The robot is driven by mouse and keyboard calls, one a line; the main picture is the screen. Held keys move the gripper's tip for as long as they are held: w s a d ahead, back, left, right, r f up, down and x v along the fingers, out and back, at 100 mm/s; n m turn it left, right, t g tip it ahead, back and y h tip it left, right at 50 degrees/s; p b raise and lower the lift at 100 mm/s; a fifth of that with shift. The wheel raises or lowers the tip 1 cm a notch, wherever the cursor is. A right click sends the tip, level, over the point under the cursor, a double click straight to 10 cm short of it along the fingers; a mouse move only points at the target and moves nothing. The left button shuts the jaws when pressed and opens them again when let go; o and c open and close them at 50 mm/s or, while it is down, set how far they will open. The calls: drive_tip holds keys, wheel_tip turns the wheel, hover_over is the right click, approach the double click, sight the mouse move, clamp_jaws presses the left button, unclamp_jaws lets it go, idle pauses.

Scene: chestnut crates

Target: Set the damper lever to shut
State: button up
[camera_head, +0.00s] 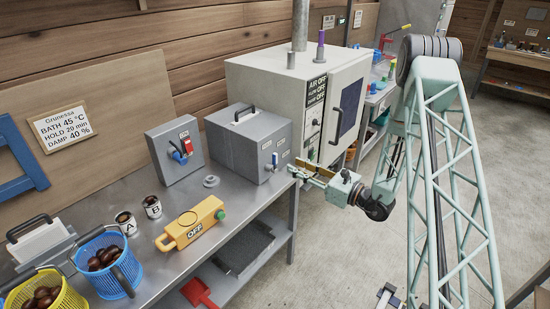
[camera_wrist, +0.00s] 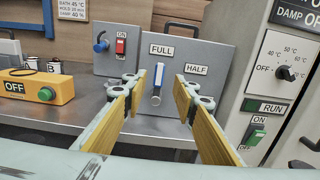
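The lever (camera_wrist: 158,80), blue and white, is on the front of a grey box (camera_wrist: 215,57) in the wrist view. It stands nearly upright on a round pivot, by the FULL label (camera_wrist: 161,50) and left of the HALF label (camera_wrist: 196,69). No label reading shut is visible. In the head view the lever (camera_head: 275,160) is small on the grey box (camera_head: 240,145). My gripper (camera_wrist: 160,90) is open, with gold-padded fingers either side of the lever in the picture; touching cannot be told. The gripper (camera_head: 301,170) is also in front of the box in the head view.
A white cabinet (camera_head: 260,82) with dials and a green RUN switch (camera_wrist: 257,131) stands right of the box. A smaller switch box (camera_head: 172,160) and a yellow OFF box (camera_head: 195,222) are left. Baskets (camera_head: 118,283) of chestnuts stand at the bench front left.

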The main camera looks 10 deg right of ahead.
sight(277, 157)
drive_tip(key=shift+b+x, duration=0.35)
drive_tip(key=shift+x, duration=5.35)
clamp_jaws()
